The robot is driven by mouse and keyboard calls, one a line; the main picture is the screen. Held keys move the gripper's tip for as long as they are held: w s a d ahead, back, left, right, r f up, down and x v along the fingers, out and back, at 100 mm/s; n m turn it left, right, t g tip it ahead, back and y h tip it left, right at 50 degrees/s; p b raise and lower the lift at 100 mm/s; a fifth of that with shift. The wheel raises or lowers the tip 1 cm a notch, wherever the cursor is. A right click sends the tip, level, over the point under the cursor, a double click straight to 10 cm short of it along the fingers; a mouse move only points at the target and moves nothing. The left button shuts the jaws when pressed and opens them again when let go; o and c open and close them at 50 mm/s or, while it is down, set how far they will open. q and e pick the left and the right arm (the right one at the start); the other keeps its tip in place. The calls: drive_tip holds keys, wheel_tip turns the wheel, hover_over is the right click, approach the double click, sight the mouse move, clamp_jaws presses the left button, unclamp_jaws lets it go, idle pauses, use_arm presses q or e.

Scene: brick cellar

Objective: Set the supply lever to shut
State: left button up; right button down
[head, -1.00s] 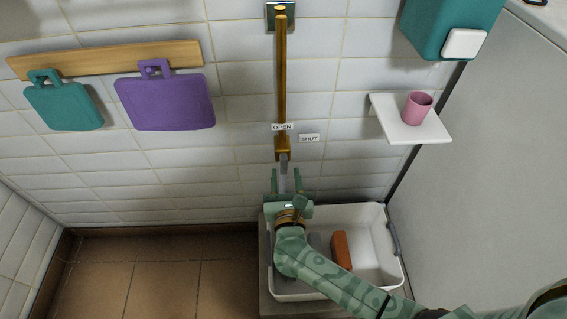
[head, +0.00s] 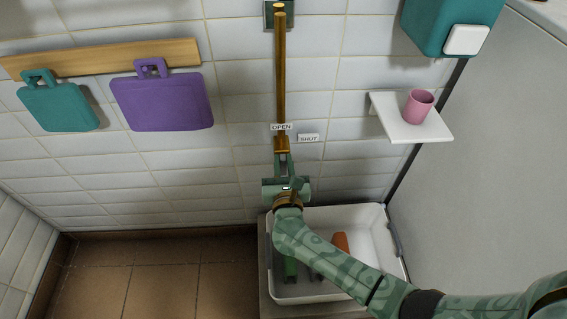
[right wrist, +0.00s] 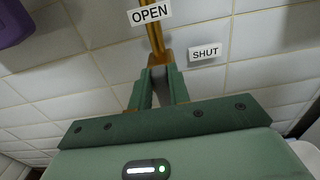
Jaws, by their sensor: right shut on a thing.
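The supply lever (right wrist: 160,78) is a grey handle under the brass valve (head: 282,144) on the tiled wall. It hangs straight down, below the OPEN label (head: 281,127). My right gripper (head: 284,161) is just under the valve and shut on the lever, with one finger on each side. In the right wrist view the fingers (right wrist: 160,88) hide most of the lever. My left gripper is not in view.
A white tub (head: 375,262) with an orange item (head: 340,242) and a green item (head: 290,268) stands below my right arm. A white shelf (head: 427,130) with a pink cup (head: 418,106) is to the right. Cutting boards (head: 163,101) hang at left.

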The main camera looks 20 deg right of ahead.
drive_tip(key=shift+a+n, duration=0.15)
drive_tip(key=shift+n, duration=0.25)
drive_tip(key=shift+a+n, duration=0.1)
drive_tip(key=shift+n, duration=0.5)
drive_tip(key=n, duration=0.2)
drive_tip(key=a+n+p, duration=0.1)
drive_tip(key=n, duration=0.1)
drive_tip(key=shift+w+f+n, duration=0.15)
drive_tip(key=shift+w+n, duration=0.05)
drive_tip(key=shift+n, duration=0.1)
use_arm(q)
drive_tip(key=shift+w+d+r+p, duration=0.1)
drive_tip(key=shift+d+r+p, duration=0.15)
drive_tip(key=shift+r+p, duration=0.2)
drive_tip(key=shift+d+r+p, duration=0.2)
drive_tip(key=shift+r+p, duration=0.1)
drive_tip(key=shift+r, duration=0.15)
use_arm(e)
drive_tip(key=shift+w+a+f+n, duration=0.15)
drive_tip(key=shift+f+n, duration=0.25)
drive_tip(key=shift+n, duration=1.5)
drive_tip(key=shift+s+a+f+n, duration=0.1)
drive_tip(key=shift+a+f+n, duration=0.2)
drive_tip(key=shift+n, duration=1.6)
drive_tip(key=shift+w+a+f+n, duration=0.1)
drive_tip(key=shift+f+n, duration=0.35)
drive_tip(key=shift+n, duration=1.45)
